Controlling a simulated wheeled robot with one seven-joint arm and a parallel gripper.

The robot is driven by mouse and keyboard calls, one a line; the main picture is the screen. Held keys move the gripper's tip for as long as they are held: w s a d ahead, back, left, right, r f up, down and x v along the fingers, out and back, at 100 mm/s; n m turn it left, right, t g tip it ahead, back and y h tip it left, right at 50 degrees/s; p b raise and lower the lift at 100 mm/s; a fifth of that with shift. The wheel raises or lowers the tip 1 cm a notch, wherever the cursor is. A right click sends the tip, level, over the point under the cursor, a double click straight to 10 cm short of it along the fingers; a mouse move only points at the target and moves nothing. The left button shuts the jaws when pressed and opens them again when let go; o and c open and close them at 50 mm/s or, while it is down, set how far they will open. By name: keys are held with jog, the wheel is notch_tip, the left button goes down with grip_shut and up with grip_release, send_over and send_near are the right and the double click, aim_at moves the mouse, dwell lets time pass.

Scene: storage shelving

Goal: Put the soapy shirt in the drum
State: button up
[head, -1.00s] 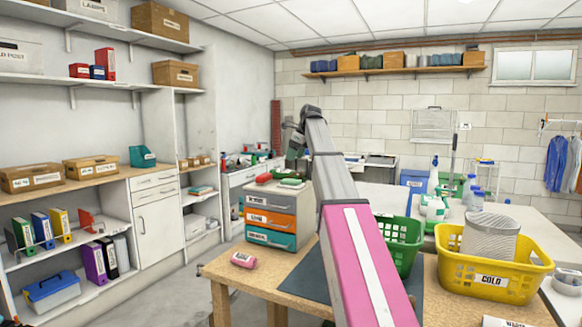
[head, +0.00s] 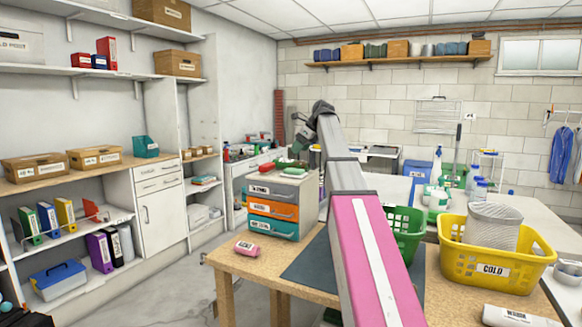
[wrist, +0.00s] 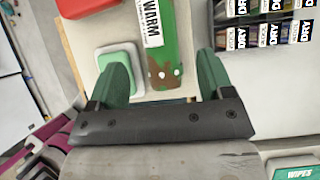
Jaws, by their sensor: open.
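My gripper (wrist: 163,72) is open in the wrist view, its two green fingers apart. A green item with brown and white patches and a WARM label (wrist: 161,50) shows between and beyond the fingers; I cannot tell whether they touch it. In the head view my gripper (head: 303,143) is small, above the drawer unit. Nothing is clearly a soapy shirt. Blue garments (head: 563,152) hang at the far right; no soap shows on them. I cannot identify the drum; a grey mesh cylinder (head: 492,226) stands in a yellow basket marked COLD (head: 490,270).
A drawer unit (head: 273,210) stands on the wooden table (head: 262,262) with a pink roll (head: 247,249). A green basket (head: 407,235) is partly behind my arm. White bottles (head: 436,197) stand on the white table behind. Shelves line the left wall; floor shows between.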

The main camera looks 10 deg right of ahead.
aim_at(292, 162)
jog(key=x, duration=0.8)
jog(key=shift+d+f, duration=0.15)
jog(key=c, duration=0.9)
jog(key=shift+o, duration=0.2)
